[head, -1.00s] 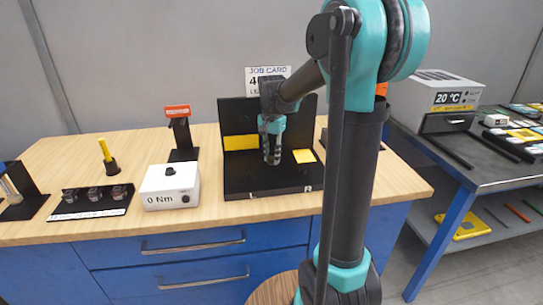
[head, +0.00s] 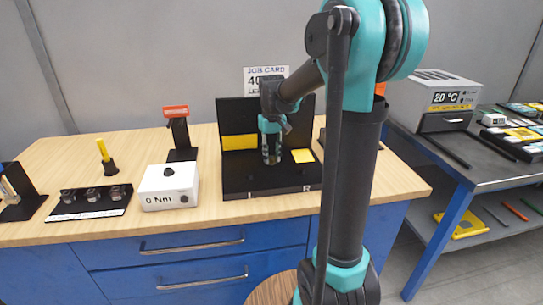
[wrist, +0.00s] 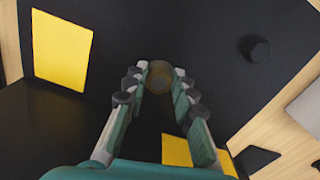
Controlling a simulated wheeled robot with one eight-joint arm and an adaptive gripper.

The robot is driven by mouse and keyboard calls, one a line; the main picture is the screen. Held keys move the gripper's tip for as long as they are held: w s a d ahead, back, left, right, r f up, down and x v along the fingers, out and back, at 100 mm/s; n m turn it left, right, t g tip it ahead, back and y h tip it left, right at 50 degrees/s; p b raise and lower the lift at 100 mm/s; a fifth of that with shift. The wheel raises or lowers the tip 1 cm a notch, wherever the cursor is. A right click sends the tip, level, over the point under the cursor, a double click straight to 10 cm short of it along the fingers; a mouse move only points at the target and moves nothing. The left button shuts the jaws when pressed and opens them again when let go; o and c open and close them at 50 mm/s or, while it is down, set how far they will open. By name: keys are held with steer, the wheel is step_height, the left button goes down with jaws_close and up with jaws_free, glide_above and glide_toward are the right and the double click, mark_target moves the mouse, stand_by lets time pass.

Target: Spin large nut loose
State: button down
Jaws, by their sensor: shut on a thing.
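My gripper (head: 271,152) points down over the black fixture (head: 240,187) on the bench, near its upright back panel. In the wrist view, the two fingers (wrist: 159,80) are closed in on a small round brownish piece (wrist: 159,72), which appears to be the large nut. It sits between the fingertips, blurred and dim, and its threads and seating cannot be made out. In the head view the fingers hide it.
A white box reading 0 Nm (head: 168,188) stands left of the fixture. Left of it are a yellow-handled tool (head: 103,150) and a rack of dark sockets (head: 90,197). A dark round knob (wrist: 255,47) stands near the fingers.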

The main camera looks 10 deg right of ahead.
mark_target(273, 158)
steer(key=n, duration=0.4)
steer(key=shift+d+n, duration=0.1)
steer(key=shift+n, duration=0.2)
steer(key=n, duration=0.4)
steer(key=shift+w+d+n, duration=0.1)
steer(key=shift+n, duration=0.2)
steer(key=shift+f, duration=0.1)
steer(key=c, duration=1.2)
jaws_free()
step_height(273, 158, up, 12)
steer(key=shift+r, duration=0.1)
